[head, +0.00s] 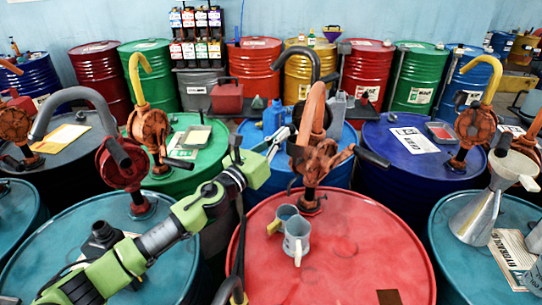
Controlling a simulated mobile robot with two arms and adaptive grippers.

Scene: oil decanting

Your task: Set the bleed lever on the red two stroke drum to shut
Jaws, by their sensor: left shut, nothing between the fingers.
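The red drum (350,255) stands front centre in the head view. A rusty orange hand pump (317,162) rises from its back edge, with an orange spout and a crank ending in a black grip (371,157). I cannot clearly make out a separate bleed lever or its setting; part of the pump's left side is close behind my gripper. My left gripper (279,140) is shut and empty, just left of the pump body, above the drum's back left. Whether it touches the pump cannot be told. My right gripper is not in view.
Two grey measuring cups (296,241) stand on the red drum. A dark red pump (122,163) on the teal drum (140,240) is left of my arm. A metal funnel can (478,210) stands on the right teal drum. Blue and green drums crowd behind.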

